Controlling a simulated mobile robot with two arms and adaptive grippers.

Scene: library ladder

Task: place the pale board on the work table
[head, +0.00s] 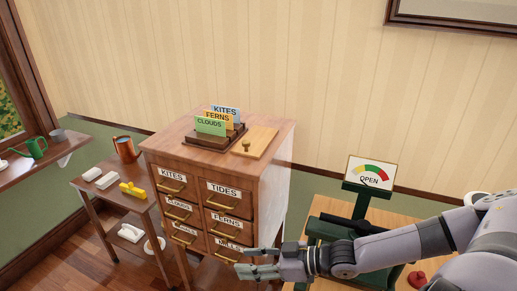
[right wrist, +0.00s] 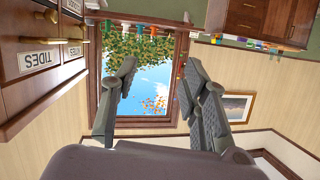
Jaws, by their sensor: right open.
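The pale board (head: 264,139) lies flat on top of the wooden drawer cabinet, at its right side, with a small brass knob (head: 246,146) on it. A pale wooden table (head: 328,205), which looks like the work table, stands at the right, partly hidden by my right arm and a green device. My right gripper (head: 243,262) is open and empty, in front of the cabinet's lower right drawers and below the board, apart from it. In the right wrist view its spread fingers (right wrist: 158,75) have nothing between them. The board is not seen there. My left gripper is not in view.
The drawer cabinet (head: 180,154) also bears a dark tray (head: 205,141) of labelled cards beside the board. A side table (head: 112,193) with small items stands left.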

